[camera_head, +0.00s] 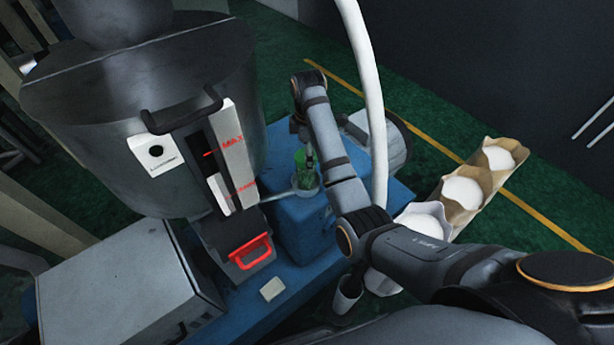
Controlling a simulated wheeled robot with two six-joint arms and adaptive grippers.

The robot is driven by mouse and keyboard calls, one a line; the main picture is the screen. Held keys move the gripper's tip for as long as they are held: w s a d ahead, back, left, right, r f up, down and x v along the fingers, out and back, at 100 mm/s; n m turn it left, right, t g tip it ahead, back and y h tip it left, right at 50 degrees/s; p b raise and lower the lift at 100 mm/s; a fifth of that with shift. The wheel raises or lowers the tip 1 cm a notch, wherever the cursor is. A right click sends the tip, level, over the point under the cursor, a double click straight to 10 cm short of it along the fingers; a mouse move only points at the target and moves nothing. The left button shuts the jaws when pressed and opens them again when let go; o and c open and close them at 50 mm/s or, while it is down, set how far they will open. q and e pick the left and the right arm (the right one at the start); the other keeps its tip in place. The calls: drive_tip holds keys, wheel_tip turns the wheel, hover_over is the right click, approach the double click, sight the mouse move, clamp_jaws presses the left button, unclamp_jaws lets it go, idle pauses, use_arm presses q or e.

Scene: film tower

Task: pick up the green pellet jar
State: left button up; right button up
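The green pellet jar (305,181) is a small clear container with green contents. It appears upright on top of a blue box-like block (301,228), right of the large metal hopper. My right arm comes in from the lower right and bends over the block. My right gripper (310,158) points down at the jar's top, at or just inside its rim. The fingers are small and dark, so I cannot tell whether they are open or shut, or whether they touch the jar. My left gripper is not in view.
The hopper (90,100) with a MAX gauge stands at the left. A red handle (250,252) sits below it, near a grey box (120,290). A white hose (373,90) hangs close behind my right arm. Open paper sacks (463,190) with white contents stand at the right.

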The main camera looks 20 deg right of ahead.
drive_tip(key=f, duration=0.1)
drive_tip(key=w+f, duration=0.1)
drive_tip(key=shift+a+f+b, duration=0.1)
drive_tip(key=shift+f+b, duration=0.25)
drive_tip(key=shift+b, duration=0.05)
drive_tip(key=shift+w+f+b, duration=0.3)
drive_tip(key=shift+w+f, duration=0.2)
drive_tip(key=shift+w, duration=0.1)
wheel_tip(320, 180, down, 4)
drive_tip(key=shift+w+f+b, duration=0.1)
drive_tip(key=shift+f+b, duration=0.05)
drive_tip(key=shift+b, duration=0.75)
drive_tip(key=shift+c, duration=0.6)
drive_tip(key=c, duration=1.4)
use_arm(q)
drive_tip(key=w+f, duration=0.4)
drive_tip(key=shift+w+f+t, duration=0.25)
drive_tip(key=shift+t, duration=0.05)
